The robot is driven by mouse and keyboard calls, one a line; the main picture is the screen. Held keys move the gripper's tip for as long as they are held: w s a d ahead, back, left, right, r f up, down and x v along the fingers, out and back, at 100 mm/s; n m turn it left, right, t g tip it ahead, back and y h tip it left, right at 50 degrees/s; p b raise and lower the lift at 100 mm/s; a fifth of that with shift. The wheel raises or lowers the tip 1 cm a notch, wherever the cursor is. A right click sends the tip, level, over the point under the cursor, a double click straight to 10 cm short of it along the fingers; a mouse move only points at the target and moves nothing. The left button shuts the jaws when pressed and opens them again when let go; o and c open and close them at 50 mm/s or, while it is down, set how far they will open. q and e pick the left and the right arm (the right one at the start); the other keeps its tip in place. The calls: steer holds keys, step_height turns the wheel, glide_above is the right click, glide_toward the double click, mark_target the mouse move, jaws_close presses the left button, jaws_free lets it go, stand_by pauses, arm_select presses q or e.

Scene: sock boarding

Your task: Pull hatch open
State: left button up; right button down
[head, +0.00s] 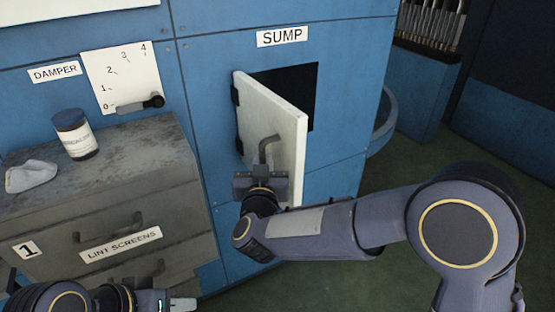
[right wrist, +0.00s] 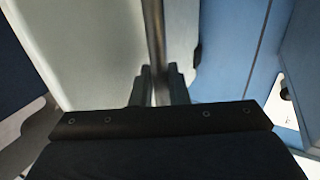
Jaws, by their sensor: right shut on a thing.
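The white hatch (head: 284,118) under the SUMP label (head: 282,36) stands partly open, swung out on hinges at its left edge. The dark opening (head: 298,88) shows behind it. My right gripper (head: 262,172) is at the hatch's grey handle (head: 267,144), shut on it. In the right wrist view the handle bar (right wrist: 155,45) runs down between the two fingers (right wrist: 157,88), with the pale hatch (right wrist: 90,50) behind. My left gripper (head: 182,304) is low at the bottom edge, away from the hatch; its fingers are only partly visible.
A grey cabinet (head: 160,190) with a LINT SCREENS drawer stands at left. On it are a jar (head: 75,135) and a pale cloth-like lump (head: 30,175). A DAMPER lever (head: 153,102) is on the blue wall panel above. Green floor (head: 430,160) is open at right.

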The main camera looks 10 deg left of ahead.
steer(key=shift+a+r, duration=0.1)
steer(key=shift+r, duration=0.15)
steer(key=c, duration=1.7)
jaws_free()
steer(key=shift+c, duration=0.2)
steer(key=shift+o, duration=1.3)
steer(key=shift+w+f, duration=0.1)
steer(key=s, duration=0.8)
steer(key=shift+d, duration=0.35)
